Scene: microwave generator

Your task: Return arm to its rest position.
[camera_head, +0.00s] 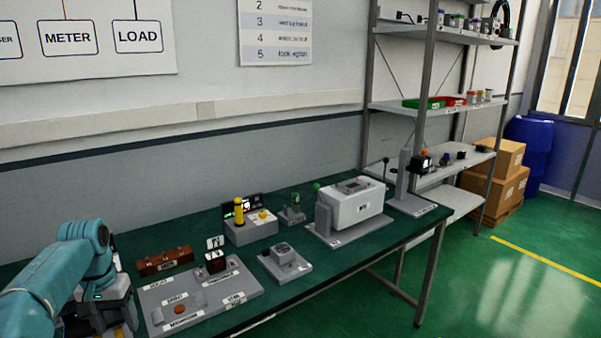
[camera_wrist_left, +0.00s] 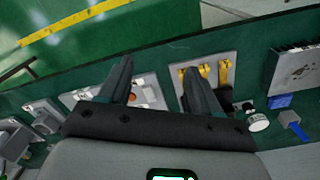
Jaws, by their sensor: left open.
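My teal left arm (camera_head: 75,265) comes in from the left in the head view and bends down at the near left end of the green bench. Its dark gripper end is at the picture's lower edge, and the fingertips cannot be made out there. In the left wrist view my left gripper (camera_wrist_left: 157,78) has two dark fingers spread apart, with nothing held between them. The fingers stand over the bench, in front of a grey plate (camera_wrist_left: 150,90) and a board with yellow bars (camera_wrist_left: 221,72). My right gripper is not in view.
A grey labelled tray (camera_head: 215,295) lies just right of the arm, with a brown block (camera_head: 163,261) behind it. A white box unit (camera_head: 353,205) and several small devices stand farther along the bench. A finned dark block (camera_wrist_left: 295,72) shows in the wrist view. Shelves (camera_head: 440,105) stand beyond.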

